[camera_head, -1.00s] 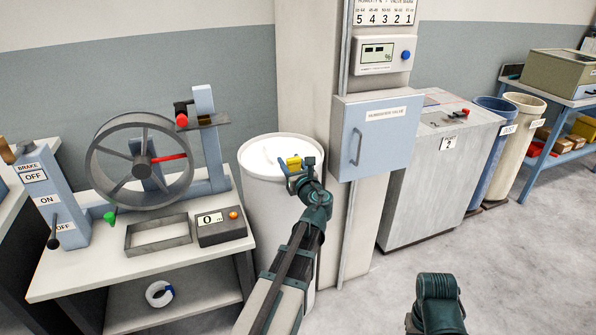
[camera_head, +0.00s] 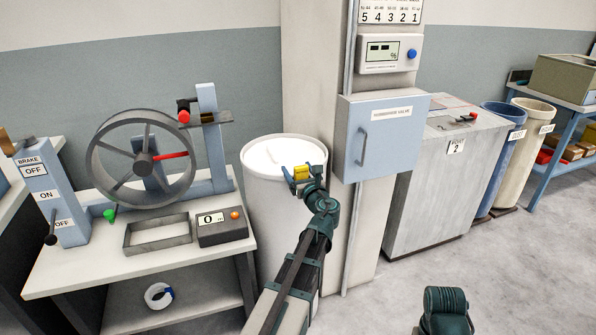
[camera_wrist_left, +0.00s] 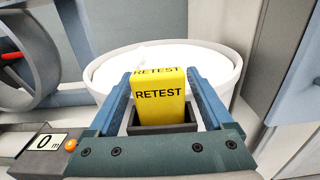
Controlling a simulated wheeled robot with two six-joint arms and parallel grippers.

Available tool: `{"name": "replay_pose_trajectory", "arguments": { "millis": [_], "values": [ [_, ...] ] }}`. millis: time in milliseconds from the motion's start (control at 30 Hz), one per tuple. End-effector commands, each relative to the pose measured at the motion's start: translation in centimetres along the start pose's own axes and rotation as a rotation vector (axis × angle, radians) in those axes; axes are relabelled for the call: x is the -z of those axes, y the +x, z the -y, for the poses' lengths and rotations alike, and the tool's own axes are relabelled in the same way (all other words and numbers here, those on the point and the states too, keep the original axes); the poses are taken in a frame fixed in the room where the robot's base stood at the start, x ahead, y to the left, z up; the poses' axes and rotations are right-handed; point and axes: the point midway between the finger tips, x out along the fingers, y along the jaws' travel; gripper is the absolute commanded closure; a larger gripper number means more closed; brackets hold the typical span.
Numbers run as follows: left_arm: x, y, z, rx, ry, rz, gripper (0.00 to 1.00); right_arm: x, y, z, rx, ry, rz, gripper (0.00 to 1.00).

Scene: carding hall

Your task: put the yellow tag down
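The yellow tag (camera_head: 301,173) is in my left gripper (camera_head: 303,182), over the near part of the white drum's top (camera_head: 285,152). In the left wrist view the tag (camera_wrist_left: 160,95) reads RETEST on two faces and sits between the two blue fingers (camera_wrist_left: 165,105), which close on its sides. Its lower end is close to the dark palm. Whether the tag touches the drum cannot be told. My right gripper is not in view; only part of my right arm shows at the bottom.
A bench (camera_head: 110,265) at left carries a wheel (camera_head: 143,157), an empty grey tray (camera_head: 158,234) and a counter box (camera_head: 222,227) reading 0. A pillar with a blue valve cabinet (camera_head: 385,140) stands right of the drum. A grey cabinet (camera_head: 440,185) and bins stand farther right.

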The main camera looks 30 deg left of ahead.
Motion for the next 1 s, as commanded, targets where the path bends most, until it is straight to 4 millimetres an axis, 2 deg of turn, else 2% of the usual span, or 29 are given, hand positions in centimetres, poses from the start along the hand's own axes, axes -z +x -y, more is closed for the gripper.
{"name": "replay_pose_trajectory", "arguments": {
  "millis": [333,700,833,1000],
  "values": [
    [-0.5,-0.3,0.0,0.001,0.000,0.000,0.16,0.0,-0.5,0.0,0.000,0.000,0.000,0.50],
    [-0.3,-7.7,-0.1,0.004,0.000,0.000,0.16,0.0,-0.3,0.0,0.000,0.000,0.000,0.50],
    [-0.3,-9.8,-0.1,0.003,0.000,0.000,0.16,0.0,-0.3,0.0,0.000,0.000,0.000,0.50],
    [-0.3,-11.5,0.0,0.001,0.000,0.000,0.16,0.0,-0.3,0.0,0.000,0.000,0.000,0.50]
  ]
}}
